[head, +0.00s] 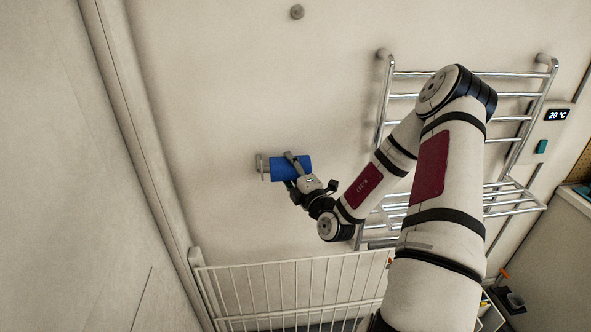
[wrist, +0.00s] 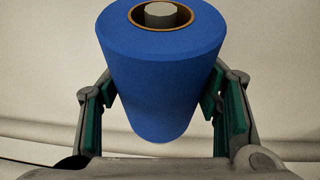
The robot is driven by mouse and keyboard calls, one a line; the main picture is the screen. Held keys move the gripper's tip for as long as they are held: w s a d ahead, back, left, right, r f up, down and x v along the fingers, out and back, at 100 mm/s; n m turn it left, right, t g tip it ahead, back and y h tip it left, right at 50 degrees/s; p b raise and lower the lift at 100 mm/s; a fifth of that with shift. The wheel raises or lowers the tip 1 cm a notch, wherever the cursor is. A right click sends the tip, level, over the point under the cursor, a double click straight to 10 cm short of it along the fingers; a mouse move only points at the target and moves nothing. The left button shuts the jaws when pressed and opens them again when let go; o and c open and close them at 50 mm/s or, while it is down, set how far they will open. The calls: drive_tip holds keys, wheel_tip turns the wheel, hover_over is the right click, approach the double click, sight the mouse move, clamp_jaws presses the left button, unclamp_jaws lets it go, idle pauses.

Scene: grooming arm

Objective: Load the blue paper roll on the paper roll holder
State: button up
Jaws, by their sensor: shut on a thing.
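The blue paper roll (head: 287,168) is at the wall holder in the head view. My gripper (head: 296,172) is shut on it, with a finger across its near side. In the wrist view the roll (wrist: 165,75) sits between my two green-padded fingers (wrist: 160,105). A grey round peg end (wrist: 161,14) shows inside its brown cardboard core. The paper roll holder (head: 262,166) is a grey fitting on the wall at the roll's left end. The roll hides most of the holder's bar, so I cannot tell how far the roll is along it.
A chrome towel rack (head: 515,118) is on the wall to the right, behind my arm. A white barred rail (head: 290,290) stands below the roll. A round wall knob (head: 297,12) is high up. The wall around the holder is otherwise clear.

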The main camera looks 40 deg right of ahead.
drive_tip(key=shift+w+a, duration=0.45)
drive_tip(key=shift+a, duration=0.25)
drive_tip(key=shift+f, duration=0.35)
drive_tip(key=o, duration=1.7)
drive_tip(key=shift+s, duration=0.15)
drive_tip(key=v, duration=1.1)
drive_tip(key=shift+s, duration=0.4)
